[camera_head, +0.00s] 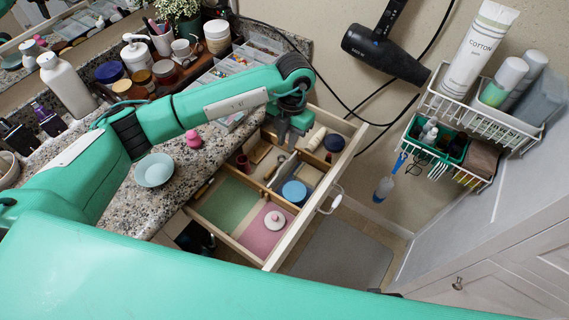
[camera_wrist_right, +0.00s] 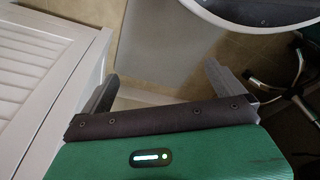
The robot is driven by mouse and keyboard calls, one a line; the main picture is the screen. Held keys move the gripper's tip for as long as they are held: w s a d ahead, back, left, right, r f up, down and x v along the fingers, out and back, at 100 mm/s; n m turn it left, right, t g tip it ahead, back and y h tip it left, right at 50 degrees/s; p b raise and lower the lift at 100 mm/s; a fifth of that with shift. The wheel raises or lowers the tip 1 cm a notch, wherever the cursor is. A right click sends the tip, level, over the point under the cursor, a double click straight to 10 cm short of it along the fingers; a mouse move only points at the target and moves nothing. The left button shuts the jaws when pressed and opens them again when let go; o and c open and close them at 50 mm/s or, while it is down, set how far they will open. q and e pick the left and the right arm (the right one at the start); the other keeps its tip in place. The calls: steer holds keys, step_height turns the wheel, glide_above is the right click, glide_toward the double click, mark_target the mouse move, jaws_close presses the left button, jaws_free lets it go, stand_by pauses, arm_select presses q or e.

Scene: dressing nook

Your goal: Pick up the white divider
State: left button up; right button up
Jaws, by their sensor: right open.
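The open drawer (camera_head: 331,193) holds several compartments split by pale wood-coloured partitions. I cannot pick out a white divider for certain; a pale, narrow piece (camera_head: 277,168) lies in the drawer's middle, partly hidden. My left gripper (camera_head: 288,139) points down over the back part of the drawer. Its fingers are small and dark, and I cannot tell whether they are open or whether they touch anything. My right gripper (camera_wrist_right: 160,85) is open and empty in the right wrist view, over the floor and away from the drawer.
The drawer holds a green panel (camera_head: 226,205), a pink panel (camera_head: 259,238), a white round lid (camera_head: 275,220) and a blue round container (camera_head: 294,192). A pale blue bowl (camera_head: 154,170) sits on the speckled counter. A hair dryer (camera_head: 385,50) and white wire racks (camera_head: 437,103) hang on the wall.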

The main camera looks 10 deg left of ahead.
mark_target(283, 165)
arm_select(q)
steer(key=f, duration=0.5)
steer(key=s+f, duration=0.1)
steer(key=f, duration=0.1)
steer(key=shift+s+a+f, duration=0.1)
steer(key=shift+a+f, duration=0.1)
steer(key=shift+a, duration=0.05)
step_height(283, 165, down, 4)
steer(key=shift+s+a+f+p, duration=0.1)
steer(key=shift+a+f+p, duration=0.05)
steer(key=shift+f+p, duration=0.15)
jaws_close()
arm_select(e)
steer(key=shift+s+d+f, duration=0.15)
steer(key=shift+s+f, duration=0.05)
steer(key=shift+f, duration=0.3)
steer(key=shift+s+d+f, duration=0.1)
steer(key=shift+s+f, duration=0.05)
steer(key=shift+f, duration=0.35)
